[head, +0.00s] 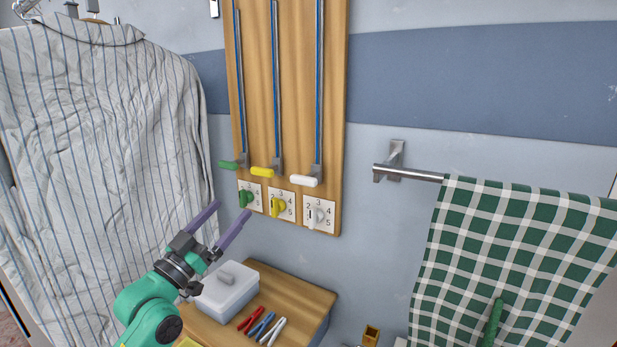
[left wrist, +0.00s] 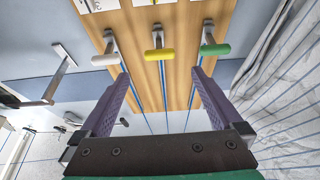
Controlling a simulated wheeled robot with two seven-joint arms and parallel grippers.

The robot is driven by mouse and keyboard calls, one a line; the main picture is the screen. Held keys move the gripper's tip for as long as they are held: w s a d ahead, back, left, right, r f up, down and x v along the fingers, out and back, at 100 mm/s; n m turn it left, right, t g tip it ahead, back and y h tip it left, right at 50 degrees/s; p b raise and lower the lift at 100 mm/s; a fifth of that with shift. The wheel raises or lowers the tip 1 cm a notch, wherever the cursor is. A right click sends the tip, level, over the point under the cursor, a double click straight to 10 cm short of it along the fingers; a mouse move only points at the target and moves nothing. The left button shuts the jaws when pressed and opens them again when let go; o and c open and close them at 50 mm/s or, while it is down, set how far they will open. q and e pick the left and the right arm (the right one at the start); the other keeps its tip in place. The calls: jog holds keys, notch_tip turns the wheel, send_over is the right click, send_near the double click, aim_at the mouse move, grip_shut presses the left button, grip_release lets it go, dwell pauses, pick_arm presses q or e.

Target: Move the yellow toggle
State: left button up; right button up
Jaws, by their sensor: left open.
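A yellow bar handle (head: 262,171) sits at the lower end of the middle of three upright rails on a wooden board. Below it is a yellow dial knob (head: 278,206) on a numbered plate. In the head view my left gripper (head: 233,208) is open and empty, with its purple fingertips by the green and yellow dials. In the left wrist view the yellow handle (left wrist: 160,54) shows between and beyond the two fingertips of the left gripper (left wrist: 160,72), with no contact visible. My right gripper is not in view.
A green handle (head: 229,164) and a white handle (head: 304,181) flank the yellow one. A striped shirt (head: 100,140) hangs at left. A checked cloth (head: 520,250) hangs from a rail at right.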

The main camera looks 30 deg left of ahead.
aim_at(259, 173)
pick_arm(q)
jog(key=p+x, duration=0.3)
jog(key=x, duration=0.3)
jog(key=r+p+x, duration=0.1)
jog(key=p+x, duration=0.3)
jog(key=x, duration=0.3)
jog(key=shift+d+r, duration=0.15)
jog(key=shift+r, duration=0.05)
jog(key=shift+w, duration=0.3)
jog(key=shift+f, duration=0.1)
grip_shut()
